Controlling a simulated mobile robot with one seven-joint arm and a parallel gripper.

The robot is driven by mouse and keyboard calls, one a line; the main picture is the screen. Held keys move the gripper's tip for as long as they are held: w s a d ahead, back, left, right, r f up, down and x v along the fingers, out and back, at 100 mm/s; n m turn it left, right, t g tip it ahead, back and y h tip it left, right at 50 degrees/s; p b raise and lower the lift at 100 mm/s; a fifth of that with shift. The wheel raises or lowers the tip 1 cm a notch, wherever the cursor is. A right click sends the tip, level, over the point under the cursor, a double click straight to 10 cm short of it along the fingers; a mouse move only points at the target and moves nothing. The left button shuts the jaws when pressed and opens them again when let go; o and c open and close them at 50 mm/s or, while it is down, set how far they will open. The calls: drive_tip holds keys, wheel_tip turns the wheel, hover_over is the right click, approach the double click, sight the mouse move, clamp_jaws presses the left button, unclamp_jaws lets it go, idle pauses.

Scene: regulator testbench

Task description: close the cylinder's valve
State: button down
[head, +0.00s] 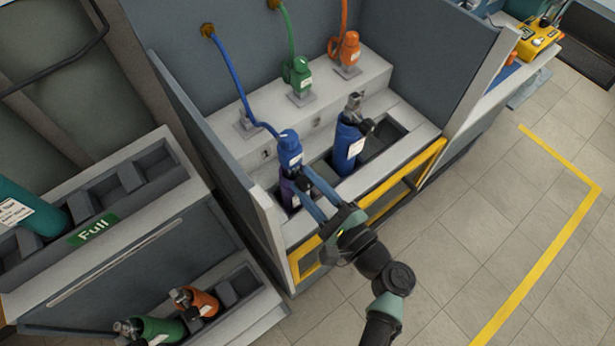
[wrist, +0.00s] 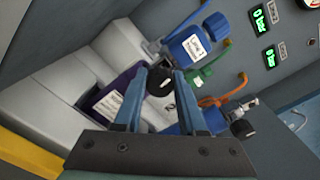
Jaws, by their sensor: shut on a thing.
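A purple cylinder (head: 288,192) stands in the left part of the bench's well, with a blue regulator (head: 289,149) at its top. In the wrist view the purple cylinder (wrist: 118,88) shows a white label, and the blue regulator (wrist: 190,42) is above right. My gripper (head: 301,178) reaches in from the front. In the wrist view its fingers (wrist: 158,86) are shut on the black valve knob (wrist: 159,80) of the purple cylinder. The knob's far side and the valve body are partly hidden. The knob's turn cannot be told.
A blue cylinder (head: 347,150) with its own valve stands just right. Green (head: 299,74) and orange (head: 346,52) regulators sit on the ledge behind. A yellow rail (head: 400,190) crosses the bench front. A rack marked Full (head: 150,232) is at left. Floor at right is clear.

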drive_tip(key=shift+r+m+p, duration=0.1)
drive_tip(key=shift+m+p, duration=0.25)
drive_tip(key=shift+m, duration=0.35)
drive_tip(key=shift+c, duration=2.4)
unclamp_jaws()
drive_tip(key=b+v, duration=0.1)
drive_tip(key=v, duration=1.2)
drive_tip(key=shift+w, duration=0.1)
